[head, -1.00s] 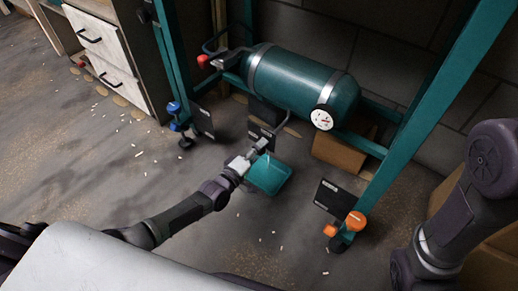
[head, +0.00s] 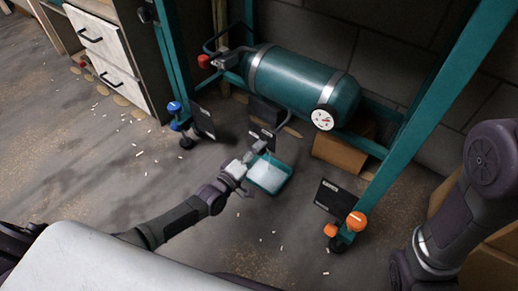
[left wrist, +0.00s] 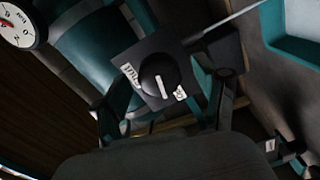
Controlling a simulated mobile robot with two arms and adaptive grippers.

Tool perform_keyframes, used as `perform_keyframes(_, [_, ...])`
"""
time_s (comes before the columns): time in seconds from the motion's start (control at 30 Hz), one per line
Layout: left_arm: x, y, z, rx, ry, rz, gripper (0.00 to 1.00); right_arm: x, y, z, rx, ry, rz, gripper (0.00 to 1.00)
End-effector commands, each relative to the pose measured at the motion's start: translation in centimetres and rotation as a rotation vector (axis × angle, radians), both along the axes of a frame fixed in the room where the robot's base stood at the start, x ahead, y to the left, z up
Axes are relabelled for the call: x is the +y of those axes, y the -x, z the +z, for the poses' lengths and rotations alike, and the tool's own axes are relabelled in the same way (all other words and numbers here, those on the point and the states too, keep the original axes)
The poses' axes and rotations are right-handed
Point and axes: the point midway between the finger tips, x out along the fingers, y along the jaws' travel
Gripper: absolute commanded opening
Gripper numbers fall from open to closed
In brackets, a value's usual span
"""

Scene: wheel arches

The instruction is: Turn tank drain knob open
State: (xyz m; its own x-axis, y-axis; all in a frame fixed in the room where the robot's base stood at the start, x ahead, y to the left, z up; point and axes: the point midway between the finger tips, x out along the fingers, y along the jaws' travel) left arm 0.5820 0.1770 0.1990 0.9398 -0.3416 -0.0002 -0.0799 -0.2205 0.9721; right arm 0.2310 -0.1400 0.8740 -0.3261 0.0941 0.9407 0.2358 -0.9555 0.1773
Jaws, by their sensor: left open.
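The drain knob (left wrist: 158,76) is round and black with a white pointer line. My left gripper (head: 250,172) is open below the tank. In the left wrist view its fingers stand apart on both sides of the knob; contact cannot be told. A teal tray (head: 287,181) on the floor beside the gripper holds something whitish. My right gripper is not in view.
Blue knobs (head: 174,108) and orange knobs (head: 356,221) sit on the frame's legs, with a red one (head: 204,61) by the tank's left end. A cardboard box (head: 338,152) stands under the tank. Small pale bits litter the floor.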

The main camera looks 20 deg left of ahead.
Motion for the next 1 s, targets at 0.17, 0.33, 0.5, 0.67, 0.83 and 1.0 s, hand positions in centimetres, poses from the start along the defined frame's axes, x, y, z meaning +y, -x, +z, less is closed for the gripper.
perform_keyframes(0.17, [1.4,3.8,-0.2,0.005,-0.001,0.0,0.72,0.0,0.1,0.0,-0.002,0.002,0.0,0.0])
perform_keyframes(0.33, [2.6,7.0,-0.1,0.004,-0.001,0.001,0.72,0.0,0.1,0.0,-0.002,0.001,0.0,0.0])
perform_keyframes(0.5, [3.4,9.0,-0.1,0.004,-0.001,0.001,0.72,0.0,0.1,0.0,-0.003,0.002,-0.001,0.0])
perform_keyframes(0.67, [3.6,9.7,0.0,0.001,0.0,0.001,0.72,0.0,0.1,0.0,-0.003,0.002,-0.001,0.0])
perform_keyframes(0.83, [3.6,9.7,0.0,0.001,0.0,0.001,0.72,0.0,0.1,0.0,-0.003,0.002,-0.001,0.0])
perform_keyframes(1.0, [3.6,9.7,0.0,0.001,0.0,0.001,0.72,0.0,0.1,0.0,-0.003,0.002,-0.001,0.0])
